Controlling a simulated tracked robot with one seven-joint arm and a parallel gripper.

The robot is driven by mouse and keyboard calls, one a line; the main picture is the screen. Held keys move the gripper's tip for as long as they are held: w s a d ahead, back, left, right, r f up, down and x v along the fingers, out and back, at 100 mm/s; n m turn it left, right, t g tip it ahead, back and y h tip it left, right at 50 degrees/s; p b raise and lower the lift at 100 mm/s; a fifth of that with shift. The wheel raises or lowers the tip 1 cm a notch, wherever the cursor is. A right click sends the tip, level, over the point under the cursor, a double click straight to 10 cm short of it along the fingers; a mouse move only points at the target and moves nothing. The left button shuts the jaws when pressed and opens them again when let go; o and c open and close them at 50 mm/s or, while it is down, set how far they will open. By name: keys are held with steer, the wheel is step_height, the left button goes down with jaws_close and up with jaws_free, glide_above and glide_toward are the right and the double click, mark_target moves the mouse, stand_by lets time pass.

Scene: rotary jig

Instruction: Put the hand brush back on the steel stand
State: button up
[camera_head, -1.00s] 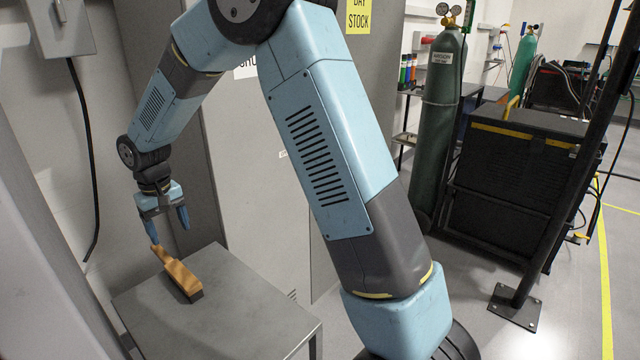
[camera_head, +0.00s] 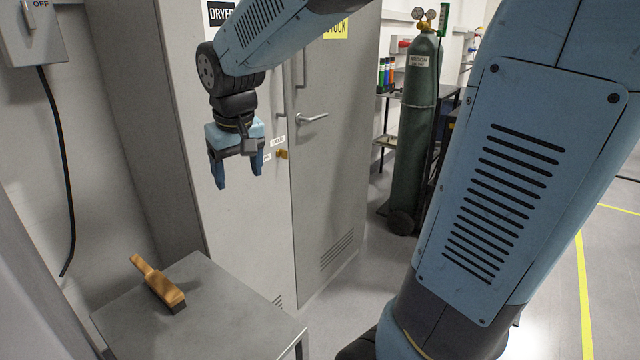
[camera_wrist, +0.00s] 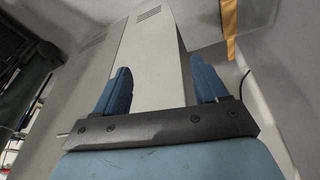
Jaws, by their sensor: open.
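The hand brush (camera_head: 158,283) has a wooden handle and back with dark bristles. It lies on the grey top of the steel stand (camera_head: 215,312), near its back left edge, with the handle tip reaching past that edge. My gripper (camera_head: 236,180) is open and empty, well above and to the right of the brush, in front of the grey cabinet. In the wrist view both blue fingers (camera_wrist: 163,88) are apart with nothing between them. The brush's wooden handle (camera_wrist: 230,30) shows at the top right there, away from the fingers.
A grey cabinet (camera_head: 340,170) with a door handle stands behind the gripper. A switch box (camera_head: 35,30) with a hanging black cable (camera_head: 62,170) is on the left wall. A green gas cylinder (camera_head: 415,130) stands further back. Bare stand top lies right of the brush.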

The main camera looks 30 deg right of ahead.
steer(key=s+d+r+m+t, duration=0.1)
steer(key=s+d, duration=0.4)
steer(key=s, duration=0.3)
steer(key=s+d+r+m+t, duration=0.1)
steer(key=s+d, duration=0.3)
steer(key=s, duration=0.4)
steer(key=shift+d, duration=0.35)
steer(key=shift+s, duration=0.1)
stand_by(0.5)
